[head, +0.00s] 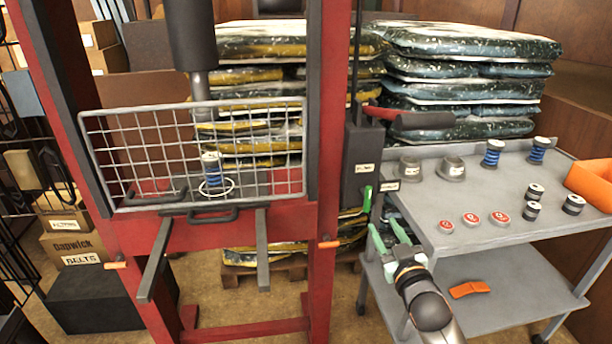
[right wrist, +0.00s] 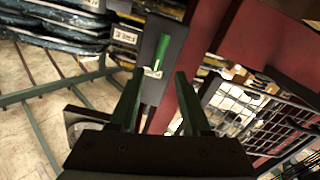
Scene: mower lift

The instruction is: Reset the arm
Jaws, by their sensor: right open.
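My right gripper (head: 388,228) is open and empty in front of the cart's left end, just right of the red press frame (head: 326,150). In the right wrist view its two fingers (right wrist: 157,78) stand apart with nothing between them. Beyond the fingertips is a small green lever (right wrist: 161,50) on a dark box. In the head view the green lever (head: 367,198) stands at the foot of the dark labelled box (head: 362,160), just above and left of the gripper. I cannot tell the exact gap. My left gripper is not in view.
A grey cart (head: 440,205) with springs, cylinders, red-topped discs and an orange bin (head: 590,184) stands to the right. An orange piece (head: 470,289) lies on its lower shelf. A wire guard (head: 195,150) covers a blue spring (head: 212,170). Stacked bags (head: 460,85) stand behind.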

